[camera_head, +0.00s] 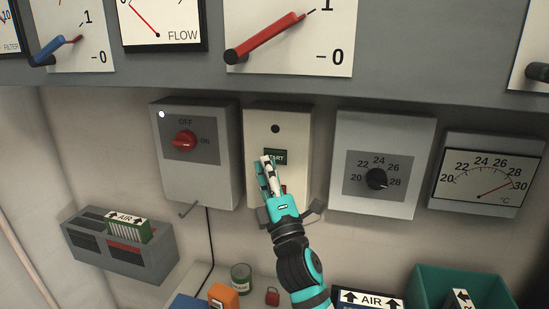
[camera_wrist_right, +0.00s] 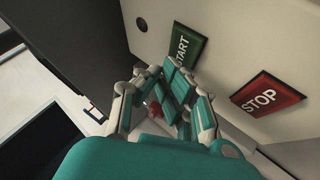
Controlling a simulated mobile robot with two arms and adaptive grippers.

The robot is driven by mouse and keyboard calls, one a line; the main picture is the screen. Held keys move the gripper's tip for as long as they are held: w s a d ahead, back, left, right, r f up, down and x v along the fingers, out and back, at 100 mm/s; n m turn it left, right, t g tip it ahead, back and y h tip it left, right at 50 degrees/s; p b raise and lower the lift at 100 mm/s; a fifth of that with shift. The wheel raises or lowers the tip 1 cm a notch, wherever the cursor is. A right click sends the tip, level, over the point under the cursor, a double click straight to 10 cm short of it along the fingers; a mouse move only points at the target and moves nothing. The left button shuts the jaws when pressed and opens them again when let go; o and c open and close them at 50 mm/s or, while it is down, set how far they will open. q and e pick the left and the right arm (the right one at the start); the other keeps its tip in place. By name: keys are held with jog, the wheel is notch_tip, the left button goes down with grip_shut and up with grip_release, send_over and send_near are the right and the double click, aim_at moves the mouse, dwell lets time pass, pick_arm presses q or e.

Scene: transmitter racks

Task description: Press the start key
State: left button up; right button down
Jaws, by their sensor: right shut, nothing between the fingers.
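The green start key (camera_head: 276,153) is on a pale upright box (camera_head: 293,120), above a red stop key that is mostly hidden behind my gripper. My right gripper (camera_head: 267,160) is shut and empty, its fingertips at the lower left part of the start key and covering some of it. In the right wrist view the START key (camera_wrist_right: 184,45) lies just beyond the fingertips (camera_wrist_right: 177,76), and the STOP key (camera_wrist_right: 268,93) is to the right. I cannot tell whether the fingertips touch the key. My left gripper is not in view.
A switch box with a red knob (camera_head: 185,141) is on the left of the start box; a dial box (camera_head: 385,125) and a temperature gauge (camera_head: 490,172) are on the right. A panel with levers (camera_head: 270,45) is above. A grey filter holder (camera_head: 120,250) and a green bin (camera_head: 425,285) are lower.

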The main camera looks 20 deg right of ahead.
jog(key=shift+w+d, duration=0.25)
jog(key=shift+w, duration=0.1)
jog(key=shift+w+d, duration=0.25)
jog(key=shift+w, duration=0.1)
dwell(0.7)
jog(key=shift+s+a, duration=0.1)
jog(key=shift+s, duration=0.05)
jog(key=shift+s+a, duration=0.35)
jog(key=shift+s, duration=0.25)
jog(key=s+a, duration=0.1)
jog(key=s, duration=0.1)
jog(key=s+a, duration=0.2)
dwell(0.6)
jog(key=shift+d, duration=0.1)
dwell(0.5)
